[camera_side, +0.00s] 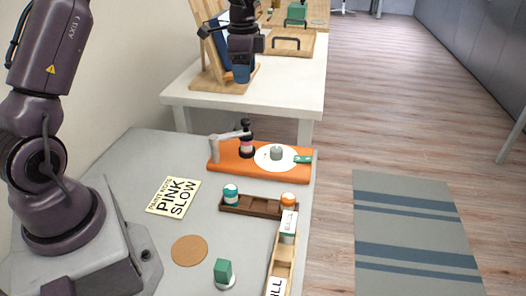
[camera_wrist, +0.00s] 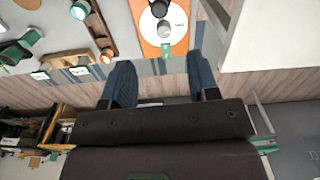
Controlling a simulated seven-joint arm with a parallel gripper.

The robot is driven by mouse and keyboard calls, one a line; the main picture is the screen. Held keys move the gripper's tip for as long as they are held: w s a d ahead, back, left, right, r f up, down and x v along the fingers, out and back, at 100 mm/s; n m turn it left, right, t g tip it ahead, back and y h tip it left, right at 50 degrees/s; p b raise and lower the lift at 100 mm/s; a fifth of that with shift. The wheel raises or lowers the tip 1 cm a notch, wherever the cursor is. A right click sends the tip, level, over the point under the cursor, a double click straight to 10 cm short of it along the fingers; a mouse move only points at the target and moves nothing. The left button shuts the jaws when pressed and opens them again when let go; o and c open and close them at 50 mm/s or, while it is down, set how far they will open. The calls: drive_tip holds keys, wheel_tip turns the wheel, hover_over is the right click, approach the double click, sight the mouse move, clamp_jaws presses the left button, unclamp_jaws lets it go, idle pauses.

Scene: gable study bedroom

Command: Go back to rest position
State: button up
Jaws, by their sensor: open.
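My gripper (camera_side: 243,72) hangs in the upper middle of the side view, in front of the wooden stand on the white table. In the wrist view my gripper (camera_wrist: 158,68) shows two blue-grey fingers spread wide apart. Nothing is between them. The orange board (camera_side: 226,161) lies on the grey table with a white disc (camera_side: 264,160), a grey knob and a dark bottle (camera_side: 246,146) on it. The board also shows at the top of the wrist view (camera_wrist: 148,38), beyond the fingertips and apart from them.
A brown rack (camera_side: 258,209) holds a teal-capped jar (camera_side: 231,194) and an orange-capped jar (camera_side: 288,200). A wooden tray (camera_side: 281,265) holds labelled cards. A green block (camera_side: 222,270), cork disc (camera_side: 189,250) and note (camera_side: 173,197) lie nearby. A wooden stand (camera_side: 209,82) is at the back.

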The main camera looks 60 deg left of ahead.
drive_tip(key=s+d+r+n+t, duration=0.2)
drive_tip(key=s+d+r+n, duration=0.2)
drive_tip(key=s+d, duration=0.4)
drive_tip(key=s+d+r+n+t, duration=0.3)
drive_tip(key=s+d+r, duration=0.3)
drive_tip(key=s, duration=1)
drive_tip(key=d+n, duration=0.1)
drive_tip(key=d, duration=0.1)
drive_tip(key=shift+s+d+t, duration=0.2)
drive_tip(key=shift+d+t, duration=0.1)
drive_tip(key=shift+d, duration=0.1)
